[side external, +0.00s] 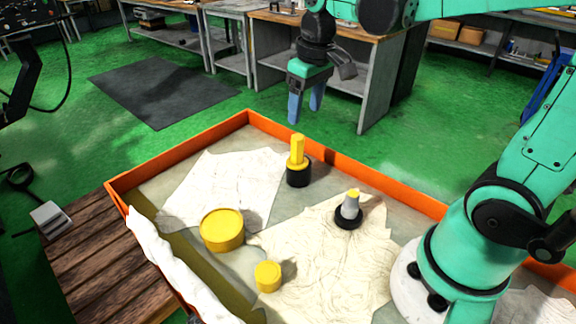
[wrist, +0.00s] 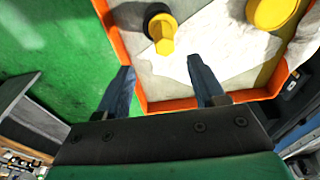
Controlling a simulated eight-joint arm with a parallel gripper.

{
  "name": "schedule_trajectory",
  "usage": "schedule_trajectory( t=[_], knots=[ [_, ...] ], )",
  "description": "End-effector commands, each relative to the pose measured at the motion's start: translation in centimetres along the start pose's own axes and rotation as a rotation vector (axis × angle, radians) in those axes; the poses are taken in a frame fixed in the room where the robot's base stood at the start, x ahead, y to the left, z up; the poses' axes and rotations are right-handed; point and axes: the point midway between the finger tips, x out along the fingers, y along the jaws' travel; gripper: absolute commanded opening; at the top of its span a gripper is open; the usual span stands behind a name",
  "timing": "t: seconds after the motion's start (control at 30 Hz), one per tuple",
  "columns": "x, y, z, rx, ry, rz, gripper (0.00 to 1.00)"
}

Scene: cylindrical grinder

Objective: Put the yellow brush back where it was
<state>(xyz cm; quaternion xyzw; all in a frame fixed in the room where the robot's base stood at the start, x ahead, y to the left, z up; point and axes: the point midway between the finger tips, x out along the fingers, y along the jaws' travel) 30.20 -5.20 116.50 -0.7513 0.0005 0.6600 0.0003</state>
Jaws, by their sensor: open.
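The yellow brush (side external: 297,153), which I take to be the yellow handle with a black round base, stands upright in the orange-rimmed tray (side external: 180,158) near its back edge. In the wrist view the brush (wrist: 164,36) shows from above, beyond my fingertips. My gripper (side external: 304,112) is open and empty, with blue fingers pointing down. It hangs above and apart from the brush. In the wrist view its fingers (wrist: 160,75) are spread, with the tray's orange rim between them.
A wide yellow round tub (side external: 222,231), a small yellow cylinder (side external: 268,277) and a grey cone on a black base (side external: 348,210) stand in the tray. Pale cloths (side external: 320,265) lie under or near them. A workbench (side external: 335,75) stands behind.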

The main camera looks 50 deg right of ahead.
Motion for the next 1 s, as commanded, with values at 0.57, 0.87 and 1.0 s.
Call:
schedule_trajectory(
  t=[0.57, 0.87, 1.0],
  knots=[
    [-1.4, -3.0, 2.5, -0.006, 0.241, 0.022, 0.62],
    [0.9, -5.2, 4.6, -0.003, 0.482, 0.002, 0.62],
    [1.0, -5.3, 4.6, -0.001, 0.495, -0.001, 0.62]
  ],
)
